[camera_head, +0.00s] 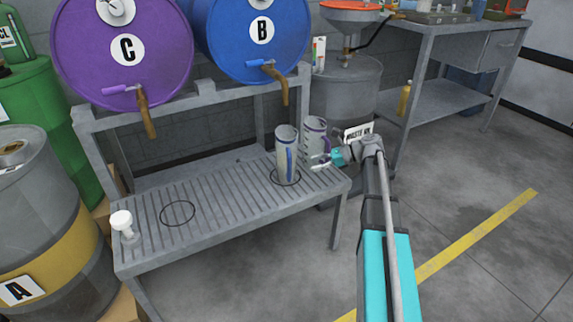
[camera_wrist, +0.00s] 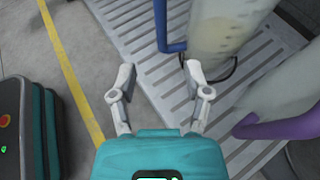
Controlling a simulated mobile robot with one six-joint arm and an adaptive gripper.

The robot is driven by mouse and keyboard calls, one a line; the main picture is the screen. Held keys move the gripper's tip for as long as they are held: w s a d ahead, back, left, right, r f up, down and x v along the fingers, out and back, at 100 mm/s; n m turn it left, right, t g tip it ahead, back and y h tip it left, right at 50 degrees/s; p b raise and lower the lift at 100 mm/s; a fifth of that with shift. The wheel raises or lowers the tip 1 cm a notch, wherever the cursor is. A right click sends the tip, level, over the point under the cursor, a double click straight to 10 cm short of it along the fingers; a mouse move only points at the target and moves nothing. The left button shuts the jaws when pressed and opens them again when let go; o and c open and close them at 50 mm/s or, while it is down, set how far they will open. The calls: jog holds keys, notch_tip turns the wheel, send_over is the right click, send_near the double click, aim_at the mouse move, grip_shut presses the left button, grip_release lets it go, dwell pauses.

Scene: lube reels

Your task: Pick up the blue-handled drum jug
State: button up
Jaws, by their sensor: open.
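The blue-handled drum jug (camera_head: 281,152) stands upright on the slatted drip rack, inside a black ring mark, below the blue drum. It is a pale jug with a tall blue handle (camera_head: 290,160) toward my arm. In the wrist view, the pale jug body (camera_wrist: 218,35) is at the top right, and its blue handle (camera_wrist: 161,25) hangs at its left side. My gripper (camera_head: 322,161) is near the right end of the rack, beside the jug. In the wrist view my gripper (camera_wrist: 159,73) is open and empty, its fingers short of the handle and apart from it.
A purple-handled jug (camera_head: 318,138) stands close behind; its purple handle (camera_wrist: 285,126) is right of my fingers in the wrist view. Purple drum (camera_head: 125,50) and blue drum (camera_head: 262,45) have taps above the rack (camera_head: 225,200). The rack's left part holds a white-capped item (camera_head: 122,221).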

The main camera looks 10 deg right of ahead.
aim_at(290, 179)
jog(key=shift+b+x, duration=0.65)
jog(key=shift+x, duration=1.7)
jog(key=shift+f, duration=0.1)
jog(key=shift+b+x, duration=0.95)
jog(key=shift+x, duration=1.6)
jog(key=shift+w, duration=0.1)
grip_shut()
